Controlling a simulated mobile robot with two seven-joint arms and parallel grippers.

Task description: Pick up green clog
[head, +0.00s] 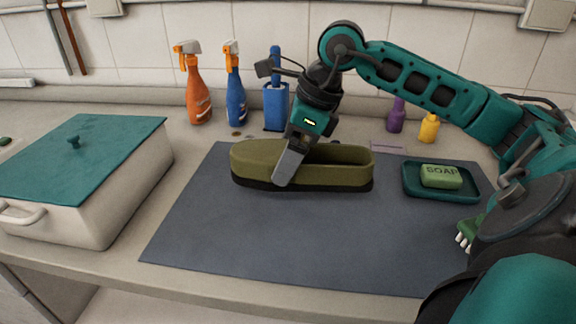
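The olive green clog (345,168), with a dark sole, lies on the blue-grey mat (300,245) in the middle of the head view. My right arm reaches in from the right, and its gripper (286,180) points down at the clog's left half. One grey finger shows in front of the clog's near side. The other finger is hidden, so I cannot tell whether the gripper is closed on the clog. My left gripper is not in view.
A white box with a teal lid (85,150) stands at left. An orange spray bottle (198,95), a blue spray bottle (235,100) and a blue holder (276,105) stand behind the mat. A soap bar (440,177) sits on a teal dish (412,185) at right. The front mat is clear.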

